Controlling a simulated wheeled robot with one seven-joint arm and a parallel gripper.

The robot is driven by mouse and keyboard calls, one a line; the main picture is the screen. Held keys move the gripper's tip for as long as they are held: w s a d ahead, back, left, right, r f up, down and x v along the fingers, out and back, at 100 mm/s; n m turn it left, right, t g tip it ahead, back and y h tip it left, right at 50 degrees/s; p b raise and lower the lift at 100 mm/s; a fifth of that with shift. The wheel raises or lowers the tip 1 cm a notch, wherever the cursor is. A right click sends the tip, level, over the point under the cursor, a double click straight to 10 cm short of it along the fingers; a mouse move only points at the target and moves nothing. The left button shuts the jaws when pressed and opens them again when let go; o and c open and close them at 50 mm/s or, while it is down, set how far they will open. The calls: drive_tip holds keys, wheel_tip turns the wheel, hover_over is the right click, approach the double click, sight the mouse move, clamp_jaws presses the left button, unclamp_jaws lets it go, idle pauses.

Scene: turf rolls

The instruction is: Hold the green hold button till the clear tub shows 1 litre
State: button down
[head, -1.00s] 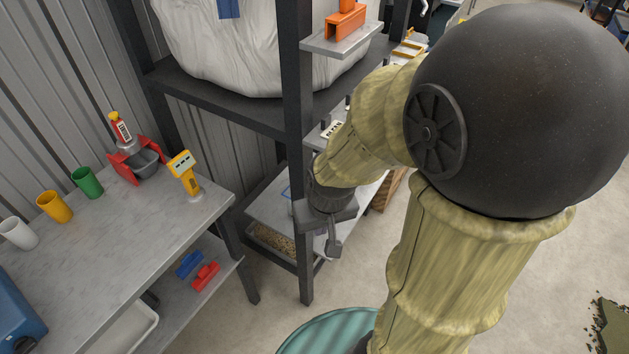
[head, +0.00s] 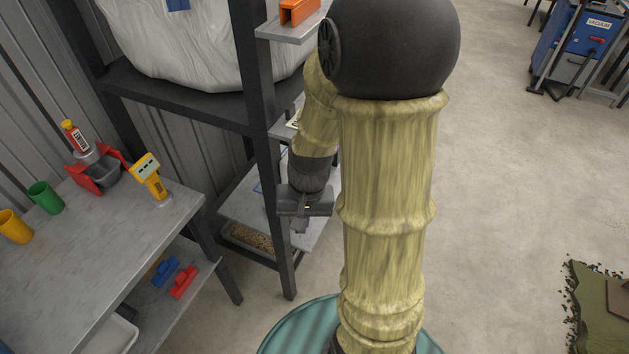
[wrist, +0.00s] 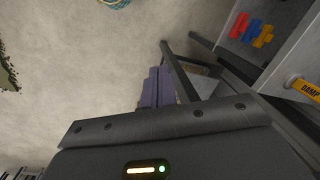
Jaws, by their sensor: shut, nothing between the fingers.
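My gripper (head: 301,226) hangs in front of the grey rack in the head view, pointing down beside the rack's front post. Its shut fingers (wrist: 158,88) show in the wrist view with nothing between them, over bare floor and the rack's edge. I cannot make out the green hold button in either view. I cannot identify the clear tub for sure; a shallow see-through container (head: 248,238) with brown grains sits low in the rack, partly behind the post. My arm covers part of the rack's shelves.
A dark rack post (head: 270,200) stands close to my gripper. A workbench (head: 110,235) at left holds cups, a red scoop-like stand (head: 98,172) and a yellow meter (head: 150,177). A blue vacuum (head: 585,45) is at far right. The floor (head: 510,210) between is clear.

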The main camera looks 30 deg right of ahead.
drive_tip(key=w+d+f+m+t+y+b, duration=0.1)
drive_tip(key=w+d+f+m+y+b, duration=0.1)
drive_tip(key=d+f+m+y, duration=0.25)
drive_tip(key=w+d+f+m+y+b, duration=0.1)
drive_tip(key=w+d+f+m+y, duration=0.1)
drive_tip(key=f+m+y, duration=0.35)
drive_tip(key=w+d+m+t+b, duration=0.2)
drive_tip(key=w+d+m+t, duration=0.1)
drive_tip(key=d+m+t, duration=1)
drive_tip(key=shift+d+m+b, duration=0.3)
drive_tip(key=shift+d+b, duration=0.05)
drive_tip(key=shift+d, duration=0.7)
drive_tip(key=shift+w, duration=0.15)
drive_tip(key=p+x, duration=0.1)
drive_tip(key=x, duration=1.3)
drive_tip(key=shift+f+p, duration=0.2)
drive_tip(key=shift+p, duration=0.2)
drive_tip(key=shift+w+d+h, duration=0.15)
drive_tip(key=shift+h, duration=0.15)
